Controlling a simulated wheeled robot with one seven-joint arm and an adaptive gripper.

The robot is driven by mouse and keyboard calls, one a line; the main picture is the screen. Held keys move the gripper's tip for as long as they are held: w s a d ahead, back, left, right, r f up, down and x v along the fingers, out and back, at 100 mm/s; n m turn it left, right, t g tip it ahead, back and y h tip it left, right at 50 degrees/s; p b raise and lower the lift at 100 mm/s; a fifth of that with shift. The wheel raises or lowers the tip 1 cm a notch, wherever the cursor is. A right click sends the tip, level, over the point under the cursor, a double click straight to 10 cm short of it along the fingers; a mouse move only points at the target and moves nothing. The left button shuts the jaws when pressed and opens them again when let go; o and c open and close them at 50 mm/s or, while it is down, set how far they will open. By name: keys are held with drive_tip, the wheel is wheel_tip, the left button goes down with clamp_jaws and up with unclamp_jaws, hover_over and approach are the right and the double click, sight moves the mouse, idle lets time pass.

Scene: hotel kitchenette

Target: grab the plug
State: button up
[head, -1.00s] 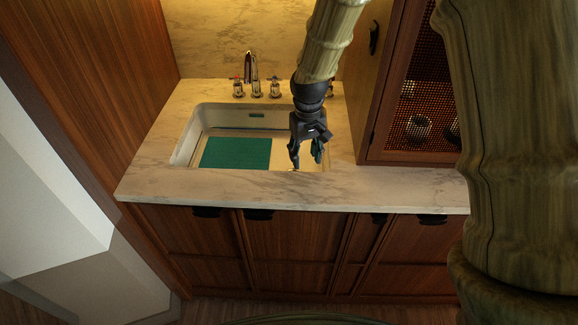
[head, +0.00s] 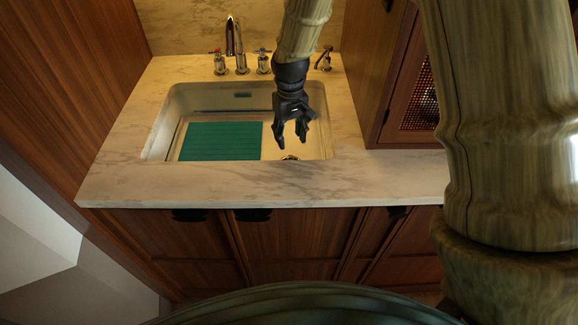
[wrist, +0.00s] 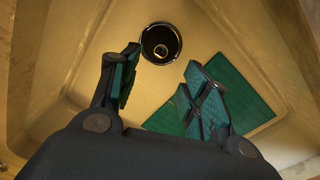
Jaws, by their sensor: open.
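The plug (wrist: 161,46) is a small round metal piece inside a dark ring at the drain in the sink floor. In the head view the plug (head: 290,157) is a tiny dark and shiny spot near the sink's front right. My gripper (head: 290,140) is open and points down into the sink, with nothing between its fingers. In the wrist view my gripper (wrist: 161,72) has its two green-padded fingers apart, and the plug lies beyond the fingertips, nearer the left one. I cannot tell the exact height gap.
A green mat (head: 222,141) lies in the left part of the white sink (head: 165,105). A faucet (head: 234,45) and handles stand behind the sink. A marble counter (head: 125,175) surrounds it. A mesh-front cabinet (head: 405,100) stands at the right.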

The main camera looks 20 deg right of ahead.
sight(290, 157)
wheel_tip(290, 157, down, 5)
drive_tip(key=shift+r+p, duration=0.2)
drive_tip(key=shift+p, duration=0.15)
drive_tip(key=shift+s+f+p, duration=0.15)
drive_tip(key=shift+f+p, duration=0.7)
drive_tip(key=shift+f, duration=2)
clamp_jaws()
